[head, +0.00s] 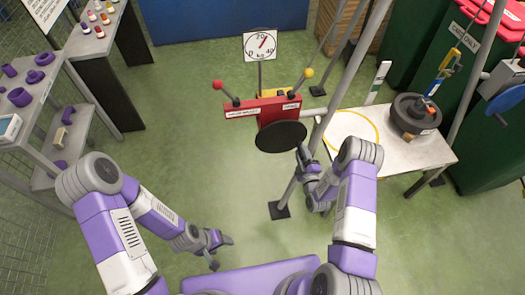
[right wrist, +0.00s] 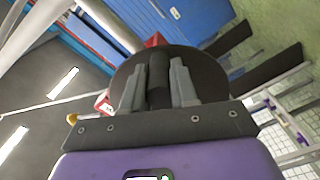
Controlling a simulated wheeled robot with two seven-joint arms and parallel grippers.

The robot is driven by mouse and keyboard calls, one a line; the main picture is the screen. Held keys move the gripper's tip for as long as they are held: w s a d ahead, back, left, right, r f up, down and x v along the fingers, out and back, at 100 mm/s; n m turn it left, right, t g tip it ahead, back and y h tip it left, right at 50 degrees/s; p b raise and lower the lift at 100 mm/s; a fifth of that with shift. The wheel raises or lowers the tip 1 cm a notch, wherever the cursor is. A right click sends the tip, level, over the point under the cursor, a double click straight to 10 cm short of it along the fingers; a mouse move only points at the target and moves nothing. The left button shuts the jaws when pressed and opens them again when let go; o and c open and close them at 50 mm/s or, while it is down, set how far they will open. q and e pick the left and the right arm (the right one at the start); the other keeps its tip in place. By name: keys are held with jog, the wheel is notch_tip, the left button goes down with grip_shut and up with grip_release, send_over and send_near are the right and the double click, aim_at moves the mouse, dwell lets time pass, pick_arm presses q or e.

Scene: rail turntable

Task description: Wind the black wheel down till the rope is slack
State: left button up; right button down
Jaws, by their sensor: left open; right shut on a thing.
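The black wheel (head: 280,136) is a dark disc on the front of a red winch box (head: 275,110), between two levers, one red-knobbed and one yellow-knobbed. In the right wrist view my right gripper (right wrist: 157,82) is shut on the wheel's dark handle (right wrist: 159,70), with the wheel disc (right wrist: 212,78) behind it. My left gripper (head: 221,252) is open and empty, low over the floor, well away from the wheel.
A grey pole stands right of the wheel. The pale table (head: 437,150) bears a yellow ring (head: 350,112). Shelves with purple parts stand left. Green floor between is clear.

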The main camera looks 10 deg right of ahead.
jog(key=shift+d+r, duration=0.15)
jog(key=shift+r, duration=0.05)
jog(key=shift+w+d+r+n+p, duration=0.1)
jog(key=shift+d+r+n+p, duration=0.2)
jog(key=shift+r+n, duration=0.45)
jog(key=c, duration=1.3)
grip_release()
jog(key=shift+n, duration=0.35)
jog(key=o, duration=0.6)
jog(key=shift+f, duration=0.2)
jog(key=shift+a, duration=0.1)
jog(key=shift+s+p, duration=0.7)
jog(key=shift+s, duration=3.4)
